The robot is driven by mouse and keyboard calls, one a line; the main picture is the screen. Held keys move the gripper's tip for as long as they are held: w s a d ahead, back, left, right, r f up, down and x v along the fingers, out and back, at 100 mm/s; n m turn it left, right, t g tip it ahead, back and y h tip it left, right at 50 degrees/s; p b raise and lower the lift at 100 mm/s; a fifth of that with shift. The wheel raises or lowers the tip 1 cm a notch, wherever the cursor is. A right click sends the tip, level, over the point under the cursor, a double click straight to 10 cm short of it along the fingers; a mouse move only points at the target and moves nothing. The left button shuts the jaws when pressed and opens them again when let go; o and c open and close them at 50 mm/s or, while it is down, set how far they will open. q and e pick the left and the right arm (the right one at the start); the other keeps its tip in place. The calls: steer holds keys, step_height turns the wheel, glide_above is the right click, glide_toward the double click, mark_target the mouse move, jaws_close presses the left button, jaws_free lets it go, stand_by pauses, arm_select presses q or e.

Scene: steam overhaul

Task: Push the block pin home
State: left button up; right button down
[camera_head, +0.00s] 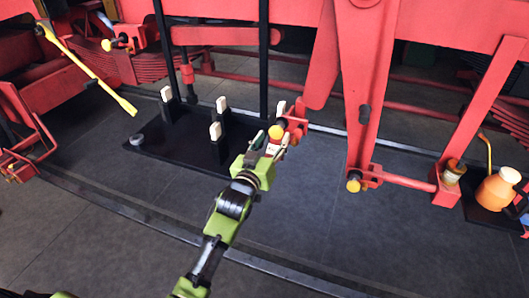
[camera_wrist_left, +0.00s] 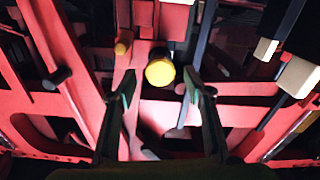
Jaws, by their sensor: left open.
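A pin with a round yellow head (camera_head: 276,131) sits in a red bracket beside the black stand, apparently the block pin. Its yellow head (camera_wrist_left: 159,73) faces me in the left wrist view, central between the finger ends. My left gripper (camera_head: 268,144) is at this pin in the head view, with its fingers spread. In the left wrist view the open fingers (camera_wrist_left: 160,90) stand on either side of the head, with gaps visible on both sides. I cannot tell whether anything touches the head, or how deep the pin sits. My right gripper does not clearly show.
Other yellow-headed pins show on the red linkage (camera_head: 353,186) and at upper left (camera_head: 106,45). A black base (camera_head: 165,150) carries several white-topped posts. A yellow bar (camera_head: 90,72) leans at left. An orange can (camera_head: 496,190) stands at right. The front floor is clear.

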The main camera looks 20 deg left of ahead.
arm_select(q)
steer(key=s, duration=0.7)
steer(key=shift+s+a, duration=0.15)
steer(key=shift+s, duration=0.2)
step_height(320, 180, down, 21)
steer(key=s+d+m+g, duration=0.1)
steer(key=s+g, duration=0.2)
steer(key=g, duration=0.1)
steer(key=s+f+g, duration=0.2)
steer(key=s+f, duration=0.2)
steer(key=f, duration=0.3)
steer(key=s+f+m+g, duration=0.1)
steer(key=s+f, duration=0.4)
steer(key=f, duration=0.3)
steer(key=s+f+g, duration=0.2)
steer(key=s+f, duration=0.2)
steer(key=f, duration=0.3)
steer(key=s+a+f+g, duration=0.1)
steer(key=s+f, duration=0.5)
steer(key=s, duration=0.6)
steer(key=s+a+f+m+g, duration=0.1)
steer(key=s+f+g, duration=0.3)
steer(key=s, duration=0.9)
steer(key=s+a+f+g, duration=0.2)
steer(key=s+f+g, duration=0.1)
steer(key=s+f, duration=0.6)
steer(key=s, duration=0.3)
steer(key=shift+s+a+f+m+y, duration=0.2)
steer(key=shift+m+y, duration=0.1)
steer(key=shift+m, duration=0.1)
